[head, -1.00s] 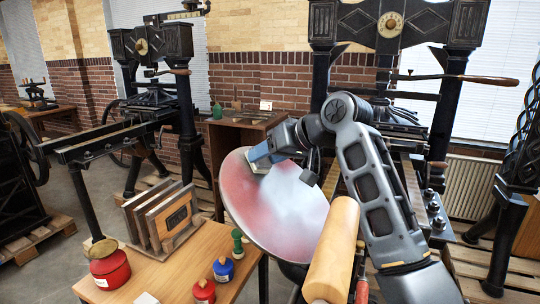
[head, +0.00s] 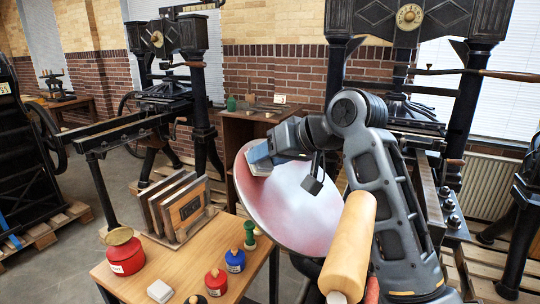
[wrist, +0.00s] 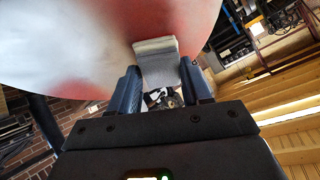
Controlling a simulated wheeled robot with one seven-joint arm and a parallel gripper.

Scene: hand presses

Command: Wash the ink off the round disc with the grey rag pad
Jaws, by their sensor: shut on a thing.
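The round disc (head: 300,205) stands tilted in the middle of the head view. Its middle is pale grey, with red ink hazy toward the edges. In the wrist view the disc (wrist: 85,40) is pale at left and red at right, with a red patch low down. My gripper (head: 258,153) is shut on the grey rag pad (head: 259,169), near the disc's upper left rim. The pad (wrist: 158,66) shows between both fingers in the wrist view, its far end against or very near the disc face; contact is hard to tell.
A wooden roller (head: 349,240) stands in front of the disc. A wooden table (head: 180,262) at lower left holds a red pot (head: 125,252), small ink pots (head: 235,261), a white block (head: 159,291) and a rack of plates (head: 178,209). Black presses (head: 168,80) stand behind.

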